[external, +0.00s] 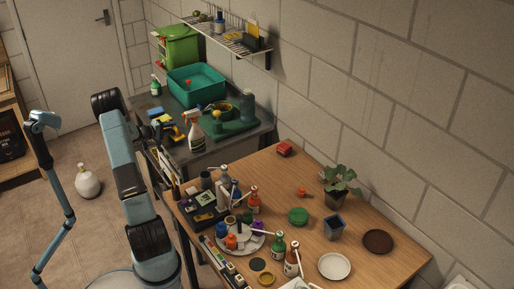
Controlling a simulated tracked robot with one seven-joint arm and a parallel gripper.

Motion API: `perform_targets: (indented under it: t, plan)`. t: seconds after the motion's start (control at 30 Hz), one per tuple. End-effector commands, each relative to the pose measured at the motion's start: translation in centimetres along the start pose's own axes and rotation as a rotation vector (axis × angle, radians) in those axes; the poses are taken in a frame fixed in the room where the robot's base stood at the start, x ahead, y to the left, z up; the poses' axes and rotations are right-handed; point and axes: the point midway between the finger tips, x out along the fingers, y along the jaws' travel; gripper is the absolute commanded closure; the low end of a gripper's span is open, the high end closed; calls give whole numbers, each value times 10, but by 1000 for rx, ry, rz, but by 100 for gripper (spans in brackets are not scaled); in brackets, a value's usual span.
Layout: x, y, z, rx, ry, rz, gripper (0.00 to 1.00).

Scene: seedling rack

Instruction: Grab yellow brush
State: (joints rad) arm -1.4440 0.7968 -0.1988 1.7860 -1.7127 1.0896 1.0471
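I cannot make out a yellow brush for certain. A small yellow and dark item (173,133) lies on the grey bench, left of a white spray bottle (194,131); its shape is too small to name. A yellow round-topped thing (217,116) stands on a green tray on the same bench. A yellow upright item (253,30) is on the wall shelf. My blue-grey arm rises at the left, in front of the benches.
The wooden table (358,225) holds several bottles, a white plate (334,266), a potted plant (338,186) and a green lid (298,216). A teal bin (197,84) stands on the grey bench. A white jug (87,183) stands on the floor. The wall shelf (232,43) overhangs the bench.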

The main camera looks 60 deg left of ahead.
Motion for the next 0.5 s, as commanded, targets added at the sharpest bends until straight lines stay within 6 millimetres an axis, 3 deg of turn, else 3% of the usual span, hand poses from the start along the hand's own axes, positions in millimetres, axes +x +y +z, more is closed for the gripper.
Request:
perform_targets:
  t: [0.1, 0.3, 0.5]
  plan:
    - [10, 0, 0, 0, -1, 1, 71]
    - [11, 0, 0, 0, 0, 1, 71]
    - [11, 0, 0, -1, 0, 1, 89]
